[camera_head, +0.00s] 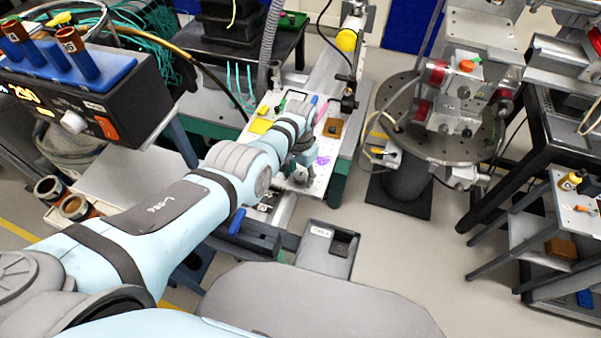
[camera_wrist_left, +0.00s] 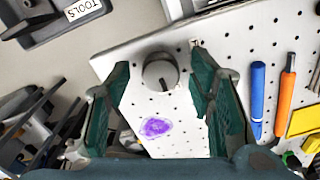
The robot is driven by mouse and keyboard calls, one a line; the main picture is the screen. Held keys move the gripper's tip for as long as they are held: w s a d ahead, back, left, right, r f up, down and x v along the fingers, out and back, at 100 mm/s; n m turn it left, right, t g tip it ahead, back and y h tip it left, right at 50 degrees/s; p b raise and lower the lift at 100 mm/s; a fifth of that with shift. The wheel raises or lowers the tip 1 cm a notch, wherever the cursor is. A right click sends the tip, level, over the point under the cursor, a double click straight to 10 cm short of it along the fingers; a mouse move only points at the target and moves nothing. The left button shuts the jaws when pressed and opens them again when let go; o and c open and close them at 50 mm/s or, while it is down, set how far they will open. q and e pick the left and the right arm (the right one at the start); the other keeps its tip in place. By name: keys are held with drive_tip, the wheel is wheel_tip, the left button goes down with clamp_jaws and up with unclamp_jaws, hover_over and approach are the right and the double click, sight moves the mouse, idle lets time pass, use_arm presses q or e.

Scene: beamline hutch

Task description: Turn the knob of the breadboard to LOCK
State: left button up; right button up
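The breadboard (camera_head: 318,183) is a white perforated plate in the middle of the head view; it fills much of the left wrist view (camera_wrist_left: 228,40). Its knob (camera_wrist_left: 160,72) is a round grey cylinder near the plate's edge, with a dark mark on its face. I cannot read a LOCK label. My left gripper (camera_wrist_left: 159,60) is open, with one dark green finger on each side of the knob and visible gaps between. In the head view my left gripper (camera_head: 300,160) is over the breadboard and the knob cannot be made out. My right gripper is not in view.
On the breadboard lie a blue pen (camera_wrist_left: 257,95), an orange pen (camera_wrist_left: 286,95), a yellow note (camera_wrist_left: 305,118) and a purple stain (camera_wrist_left: 156,127). A grey TOOLS box (camera_head: 325,249) stands beside it. A round metal stage (camera_head: 408,140) stands to the right, with open floor between.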

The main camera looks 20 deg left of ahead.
sight(301, 176)
use_arm(q)
drive_tip(key=shift+w+r, duration=0.1)
drive_tip(key=shift+r, duration=0.45)
wheel_tip(301, 176, up, 11)
drive_tip(key=shift+d, duration=0.1)
